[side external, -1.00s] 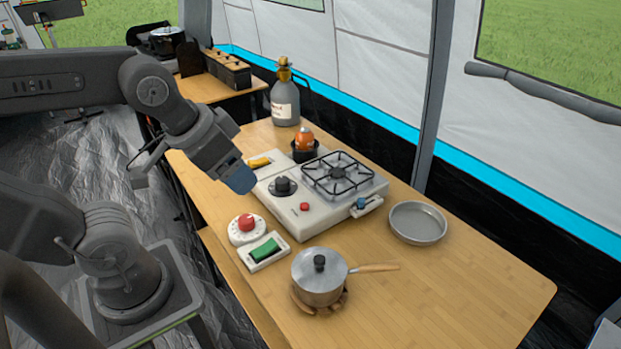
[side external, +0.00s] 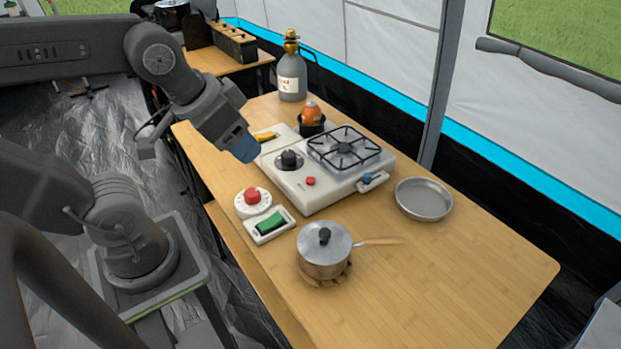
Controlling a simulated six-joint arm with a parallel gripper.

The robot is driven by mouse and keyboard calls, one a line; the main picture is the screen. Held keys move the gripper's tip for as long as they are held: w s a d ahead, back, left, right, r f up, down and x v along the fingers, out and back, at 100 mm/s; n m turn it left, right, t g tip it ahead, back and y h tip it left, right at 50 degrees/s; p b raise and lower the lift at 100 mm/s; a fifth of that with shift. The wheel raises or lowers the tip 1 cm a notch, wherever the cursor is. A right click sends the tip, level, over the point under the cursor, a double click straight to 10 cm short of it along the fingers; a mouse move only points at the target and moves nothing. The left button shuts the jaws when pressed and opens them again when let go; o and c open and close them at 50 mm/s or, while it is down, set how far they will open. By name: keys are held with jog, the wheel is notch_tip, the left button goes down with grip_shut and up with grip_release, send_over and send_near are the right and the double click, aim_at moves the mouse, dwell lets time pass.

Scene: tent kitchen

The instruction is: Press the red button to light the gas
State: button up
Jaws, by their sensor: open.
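The white gas stove (side external: 330,195) stands on the wooden table, with a black knob (side external: 289,160) and a black pot grate (side external: 344,147) on top. A small red button (side external: 310,181) sits on the stove top near its front edge, to the right of the knob. My gripper (side external: 246,153), with a blue end, is above the table just left of the stove, apart from the button. It is open; the gap between its fingers is hard to see from here. No flame shows at the burner.
A white dial with a red top (side external: 252,196) and a green rocker switch (side external: 270,222) lie in front of the stove. A lidded pot (side external: 324,250), a grey plate (side external: 424,199), an orange item in a black holder (side external: 311,115) and a grey bottle (side external: 292,77) stand around. The table's right front is clear.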

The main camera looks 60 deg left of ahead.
grip_shut()
dwell(1.4)
